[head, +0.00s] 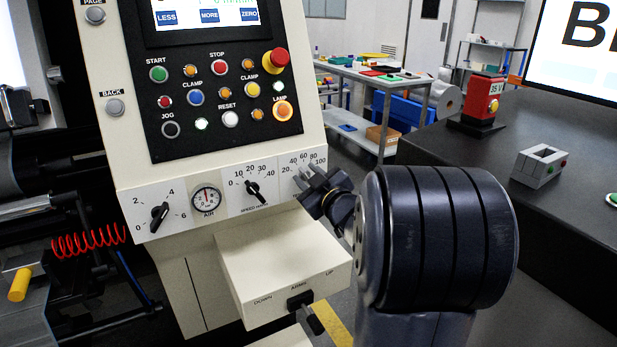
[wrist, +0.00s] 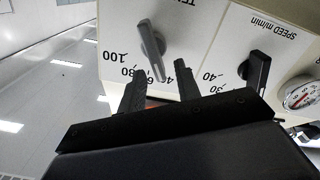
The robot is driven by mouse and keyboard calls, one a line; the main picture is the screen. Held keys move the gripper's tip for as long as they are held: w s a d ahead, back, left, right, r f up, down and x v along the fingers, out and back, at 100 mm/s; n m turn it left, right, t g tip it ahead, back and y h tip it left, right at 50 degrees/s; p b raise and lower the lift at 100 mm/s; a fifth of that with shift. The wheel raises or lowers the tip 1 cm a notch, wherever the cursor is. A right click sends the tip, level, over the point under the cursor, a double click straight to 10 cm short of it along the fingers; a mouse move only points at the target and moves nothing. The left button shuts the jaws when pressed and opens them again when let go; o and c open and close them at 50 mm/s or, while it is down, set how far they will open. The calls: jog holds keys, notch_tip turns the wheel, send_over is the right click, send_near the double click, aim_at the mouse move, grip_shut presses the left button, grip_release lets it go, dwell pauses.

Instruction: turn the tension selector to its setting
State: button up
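The tension selector (wrist: 152,48) is a grey lever-shaped knob on a cream panel, seen upside down in the wrist view. Its long end lies toward the 60 mark of a scale whose 80 and 100 marks also show.
The black speed knob (head: 254,192) is close to the left of my gripper, beside the air gauge (head: 207,199) and another black knob (head: 160,215). The button panel (head: 215,95) is above. A cream box (head: 285,262) juts out below. A dark worktop (head: 455,160) is at right.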

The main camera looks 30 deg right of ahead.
jog(key=s, duration=1)
jog(key=shift+s+p, duration=0.35)
jog(key=shift+s, duration=0.05)
jog(key=w, duration=1.1)
jog(key=shift+b, duration=0.35)
jog(key=shift+s+m+p, duration=0.1)
jog(key=shift+m+p, duration=0.2)
jog(key=shift+p, duration=0.1)
